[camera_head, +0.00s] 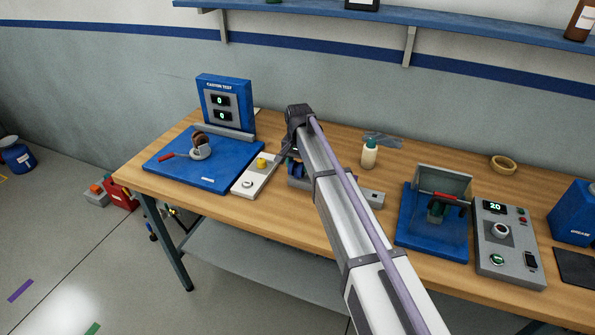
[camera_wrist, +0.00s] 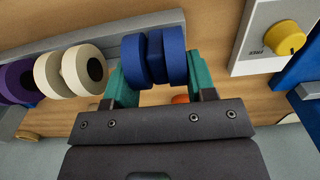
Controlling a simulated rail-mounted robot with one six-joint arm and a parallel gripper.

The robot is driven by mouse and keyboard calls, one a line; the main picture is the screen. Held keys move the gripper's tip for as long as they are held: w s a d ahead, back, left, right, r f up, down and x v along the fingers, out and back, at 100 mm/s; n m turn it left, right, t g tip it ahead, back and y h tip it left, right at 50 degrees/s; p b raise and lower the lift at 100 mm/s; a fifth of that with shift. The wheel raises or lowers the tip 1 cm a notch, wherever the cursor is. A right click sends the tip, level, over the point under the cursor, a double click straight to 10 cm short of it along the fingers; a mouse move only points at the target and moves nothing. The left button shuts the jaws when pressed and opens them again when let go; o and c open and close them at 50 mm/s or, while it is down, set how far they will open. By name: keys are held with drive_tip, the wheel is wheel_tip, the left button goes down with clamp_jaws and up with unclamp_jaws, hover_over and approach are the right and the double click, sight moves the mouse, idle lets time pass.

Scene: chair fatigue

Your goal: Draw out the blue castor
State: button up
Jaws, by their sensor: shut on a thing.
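The blue castor (camera_wrist: 154,56), a pair of dark blue wheels, is between the teal fingers of my gripper (camera_wrist: 158,72) in the wrist view. My gripper is shut on it, one finger at each side. The castor is at the right end of a grey rack (camera_wrist: 95,33); I cannot tell whether it still rests in it. In the head view the blue castor (camera_head: 295,169) shows partly beside my arm, which hides much of the rack (camera_head: 371,198).
A control box with a yellow knob (camera_wrist: 284,37) is close on the right. A blue castor test stand (camera_head: 224,103) and a small bottle (camera_head: 369,154) stand on the bench.

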drive_tip(key=shift+r+p, duration=1.75)
drive_tip(key=shift+r, duration=0.05)
wheel_tip(320, 180, up, 4)
drive_tip(key=p, duration=0.4)
